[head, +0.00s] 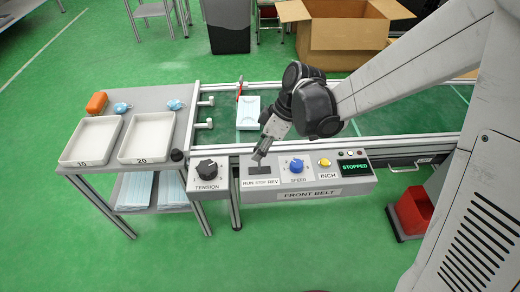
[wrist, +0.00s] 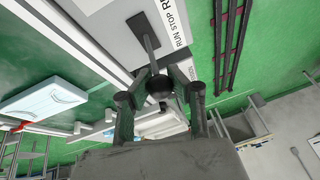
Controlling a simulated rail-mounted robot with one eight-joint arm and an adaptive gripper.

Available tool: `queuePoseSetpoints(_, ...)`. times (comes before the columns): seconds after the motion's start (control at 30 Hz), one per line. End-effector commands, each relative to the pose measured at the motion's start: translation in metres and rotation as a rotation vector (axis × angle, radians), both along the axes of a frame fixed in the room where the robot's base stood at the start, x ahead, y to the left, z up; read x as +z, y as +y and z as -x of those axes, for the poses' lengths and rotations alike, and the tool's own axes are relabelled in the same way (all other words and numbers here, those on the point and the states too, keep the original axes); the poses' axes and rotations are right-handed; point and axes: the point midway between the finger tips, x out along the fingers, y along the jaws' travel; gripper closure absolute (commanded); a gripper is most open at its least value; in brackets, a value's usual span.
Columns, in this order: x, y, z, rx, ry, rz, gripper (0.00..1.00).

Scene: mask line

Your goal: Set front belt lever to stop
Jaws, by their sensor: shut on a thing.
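The front belt lever (wrist: 147,38) rises from a dark slot in the panel and ends in a round black knob (wrist: 160,87) in the wrist view. The label beside it reads RUN, STOP, REV. My gripper (wrist: 159,76) is shut on the knob, with a finger on each side. In the head view my gripper (head: 262,153) reaches down over the lever slot (head: 257,169) and hides most of the lever. Which label the lever lines up with is hard to tell. The panel display (head: 353,166) reads STOPPED in green.
White trays (head: 91,141) stand on the left table.

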Motion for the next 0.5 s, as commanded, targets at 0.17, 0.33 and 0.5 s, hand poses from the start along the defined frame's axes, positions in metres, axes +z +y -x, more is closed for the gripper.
queuePoseSetpoints(0.17,0.0005,-0.0028,-0.0008,-0.001,0.000,0.003,1.00)
queuePoseSetpoints(0.33,0.0006,-0.0031,-0.0009,-0.002,-0.001,0.003,1.00)
queuePoseSetpoints(0.5,0.0007,-0.0031,-0.0010,-0.002,-0.001,0.003,0.80)
